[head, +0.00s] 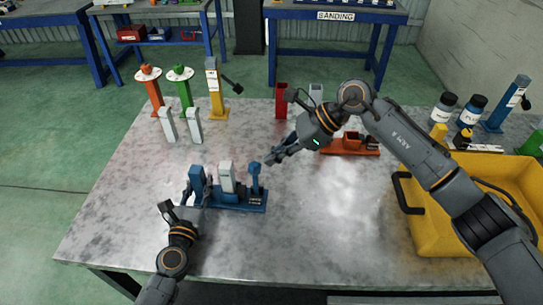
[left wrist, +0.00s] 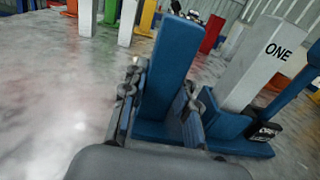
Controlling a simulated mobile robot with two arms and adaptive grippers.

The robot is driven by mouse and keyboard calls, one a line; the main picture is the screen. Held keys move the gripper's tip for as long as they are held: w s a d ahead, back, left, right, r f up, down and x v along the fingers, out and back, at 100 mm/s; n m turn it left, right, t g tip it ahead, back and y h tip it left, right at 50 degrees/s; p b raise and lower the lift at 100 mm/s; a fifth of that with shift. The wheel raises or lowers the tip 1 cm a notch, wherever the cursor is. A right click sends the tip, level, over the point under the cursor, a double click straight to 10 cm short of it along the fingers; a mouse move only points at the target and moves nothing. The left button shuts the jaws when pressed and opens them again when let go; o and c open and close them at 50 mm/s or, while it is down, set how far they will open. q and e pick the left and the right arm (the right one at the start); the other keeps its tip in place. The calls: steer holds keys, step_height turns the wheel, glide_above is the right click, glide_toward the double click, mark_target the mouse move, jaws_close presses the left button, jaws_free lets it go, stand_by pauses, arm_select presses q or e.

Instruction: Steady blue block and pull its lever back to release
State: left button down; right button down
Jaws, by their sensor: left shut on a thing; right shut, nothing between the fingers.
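The blue block (head: 235,203) stands on the metal table, with a blue upright post (head: 197,180) at its left end, a grey-white piece marked ONE (head: 227,178) in the middle and a blue lever (head: 255,176) at its right end. My left gripper (head: 193,197) is shut on the post; the left wrist view shows the post (left wrist: 168,75) between its two fingers, with the grey-white piece (left wrist: 258,65) to the right. My right gripper (head: 274,158) is shut and empty, just right of the lever's top. Whether it touches the lever is hard to tell.
Two grey-white pieces (head: 180,125) stand behind the block at left. Orange, green and yellow posts stand at the table's back left. A red block (head: 281,100) and an orange-red fixture (head: 350,145) stand behind my right arm. A yellow crate (head: 440,235) fills the right side.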

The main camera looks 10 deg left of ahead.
steer(key=d+f+v, duration=0.1)
steer(key=v, duration=1.1)
steer(key=shift+w+d+r, duration=0.1)
steer(key=shift+w+r, duration=0.05)
arm_select(q)
steer(key=c, duration=0.7)
jaws_free()
steer(key=shift+s+f+b, duration=0.15)
steer(key=shift+s+b, duration=0.9)
steer(key=shift+s, duration=3)
arm_select(e)
step_height(320, 180, down, 2)
steer(key=shift+f, duration=0.2)
